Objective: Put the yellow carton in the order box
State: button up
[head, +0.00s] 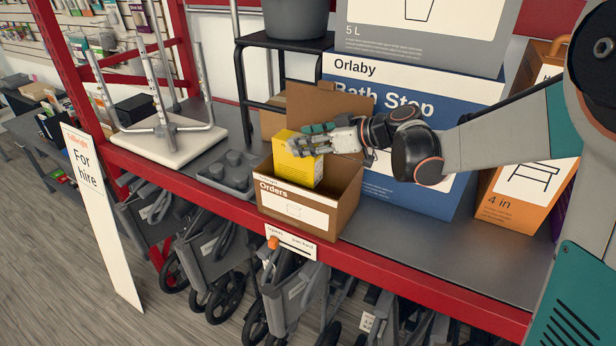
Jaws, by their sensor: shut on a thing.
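The yellow carton (292,162) is upright in the middle of the head view. My gripper (303,146) is shut on its upper part, coming in from the right. The order box (296,210) is an open brown cardboard box with a white "Orders" label on its front, standing on the grey shelf. The carton's lower part is hidden behind the box's front wall, so it is at least partly inside the box, toward the left. Whether its base touches the box floor is hidden.
A grey moulded tray (228,174) sits left of the order box, and an upturned stool (165,137) farther left. A large blue Orlaby box (408,196) stands behind on the right, with an orange box (512,199) beyond. Folded wheeled walkers (215,270) are below the red shelf edge.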

aim_at(309, 171)
notch_tip(309, 171, down, 9)
jog(key=shift+s+f+b, duration=0.1)
jog(key=shift+f+b, duration=0.05)
jog(key=shift+b, duration=0.7)
jog(key=shift+f, duration=0.15)
jog(key=o, duration=1.5)
jog(key=shift+o, duration=0.2)
jog(key=shift+s+d+r, duration=0.1)
jog(key=shift+d+r, duration=0.05)
jog(key=shift+r, duration=0.1)
jog(key=p+v, duration=0.1)
jog(key=v, duration=1)
jog(key=shift+d+p, duration=0.25)
jog(key=shift+p, duration=0.1)
jog(key=shift+s+r, duration=0.1)
